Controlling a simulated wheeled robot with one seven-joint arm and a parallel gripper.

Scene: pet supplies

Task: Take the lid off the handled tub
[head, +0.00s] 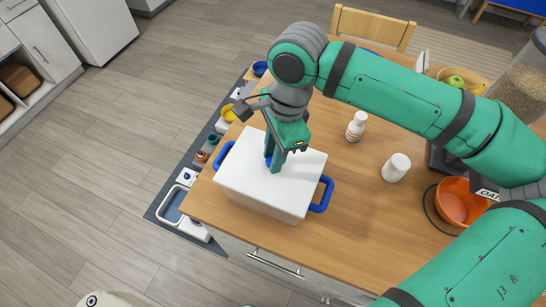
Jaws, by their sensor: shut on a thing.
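The handled tub (258,205) is a white box with a blue handle at each side, standing near the front left edge of the wooden table. Its flat white lid (247,186) covers the top. My gripper (274,164) points down over the middle of the lid and is shut on the blue knob (268,161) there, which is mostly hidden by the fingers. The lid appears level and seated on the tub; I cannot tell whether there is a gap beneath it.
On the table (340,215), a white bottle (356,127), a white cup (396,168) and an orange bowl (461,201) stand to the right. A wooden chair (374,25) is behind. Small items line the left side. The tabletop right of the tub is clear.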

